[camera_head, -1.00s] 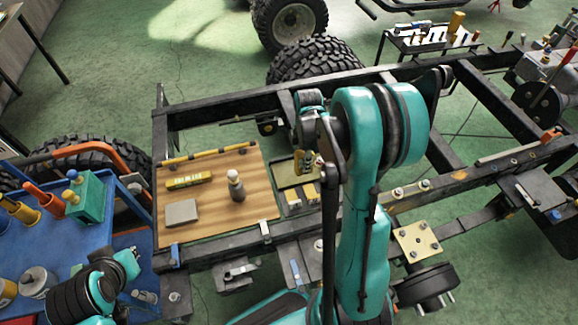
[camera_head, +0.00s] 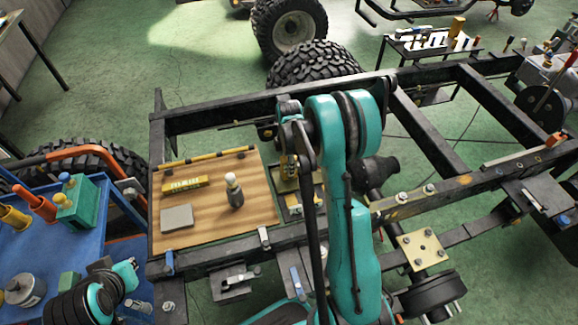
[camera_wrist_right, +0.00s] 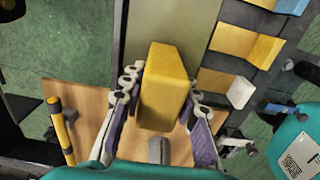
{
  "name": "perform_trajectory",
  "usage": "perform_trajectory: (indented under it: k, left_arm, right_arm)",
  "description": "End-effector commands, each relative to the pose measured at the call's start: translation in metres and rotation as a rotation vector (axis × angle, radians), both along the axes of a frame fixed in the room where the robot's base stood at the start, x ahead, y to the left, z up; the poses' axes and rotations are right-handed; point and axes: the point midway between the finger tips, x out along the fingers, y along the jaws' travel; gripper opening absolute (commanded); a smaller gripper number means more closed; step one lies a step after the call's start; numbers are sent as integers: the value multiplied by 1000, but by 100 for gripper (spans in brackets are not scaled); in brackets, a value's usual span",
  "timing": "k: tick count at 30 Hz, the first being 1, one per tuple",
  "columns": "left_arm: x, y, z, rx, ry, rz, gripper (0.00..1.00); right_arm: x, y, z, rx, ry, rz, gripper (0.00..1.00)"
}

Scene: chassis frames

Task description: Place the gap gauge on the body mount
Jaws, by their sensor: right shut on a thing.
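My right gripper (camera_wrist_right: 158,112) is shut on a yellow block, which I take to be the gap gauge (camera_wrist_right: 163,85). The block stands between the two pale, purple-lined fingers, above the edge of the wooden board. In the head view the right gripper (camera_head: 287,165) is mostly hidden behind my teal right arm, just right of the board. I cannot tell for certain which part is the body mount. Yellow-orange pads on a dark frame part (camera_wrist_right: 231,40) lie right of the block in the wrist view. My left gripper (camera_head: 126,270) is low at the left, its fingers unclear.
The wooden board (camera_head: 255,205) on the chassis carries a yellow level (camera_head: 184,184), a grey block (camera_head: 176,218), a bottle (camera_head: 234,190) and a yellow-black bar (camera_head: 205,160). A blue cart (camera_head: 60,245) stands left. Dark chassis rails (camera_head: 250,107) border the area.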

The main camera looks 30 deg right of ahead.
Motion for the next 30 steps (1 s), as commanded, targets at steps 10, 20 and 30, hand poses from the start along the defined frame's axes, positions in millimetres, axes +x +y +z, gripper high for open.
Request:
perform_trajectory:
  k: [10,20,30]
  left_arm:
    - [0,0,-3,0,0,0,0]
    - [0,0,4,0,0,0,0]
    - [0,0,28,0,0,0,0]
  right_arm:
    - [0,0,-3,0,0,0,51]
    - [0,0,7,0,0,0,51]
    - [0,0,80,0,0,0,51]
